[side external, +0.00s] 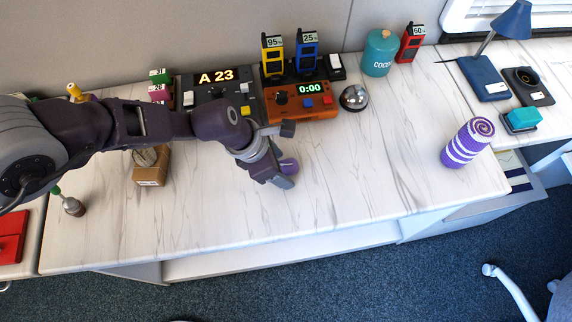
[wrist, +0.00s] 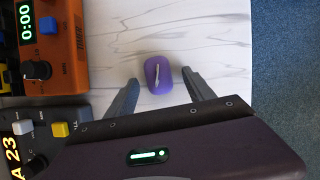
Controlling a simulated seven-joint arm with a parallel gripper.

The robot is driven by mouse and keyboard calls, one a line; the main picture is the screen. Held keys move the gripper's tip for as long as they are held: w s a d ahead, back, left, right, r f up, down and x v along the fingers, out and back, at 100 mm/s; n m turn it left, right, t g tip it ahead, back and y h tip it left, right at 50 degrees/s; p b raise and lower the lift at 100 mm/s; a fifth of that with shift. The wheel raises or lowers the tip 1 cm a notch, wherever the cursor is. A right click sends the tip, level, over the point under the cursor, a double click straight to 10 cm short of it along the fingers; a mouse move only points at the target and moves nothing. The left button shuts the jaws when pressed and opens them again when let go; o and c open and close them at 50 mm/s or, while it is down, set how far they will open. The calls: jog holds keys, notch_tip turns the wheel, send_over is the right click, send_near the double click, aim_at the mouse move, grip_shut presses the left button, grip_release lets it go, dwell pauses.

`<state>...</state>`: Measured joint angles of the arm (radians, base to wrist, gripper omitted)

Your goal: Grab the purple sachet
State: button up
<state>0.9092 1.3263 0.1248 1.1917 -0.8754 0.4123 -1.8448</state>
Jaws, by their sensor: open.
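The purple sachet (wrist: 157,77) lies on the marble-patterned counter in the wrist view. It is a small rounded purple thing with a pale mark on top. In the side view the purple sachet (side external: 289,165) shows partly, beside and partly behind my gripper (side external: 288,157). My gripper is open, and in the wrist view its two fingers (wrist: 161,88) point toward the sachet, one on either side of its near end. No contact between fingers and sachet is visible.
The orange timer box (side external: 300,101) and the dark A 23 box (side external: 216,90) stand behind. A silver bell (side external: 354,97) is at the back right. A brown box (side external: 151,166) stands left. A purple striped roll (side external: 467,142) is far right. Counter (side external: 390,160) between is clear.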

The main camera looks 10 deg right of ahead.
grip_shut()
jog(key=shift+r, duration=0.2)
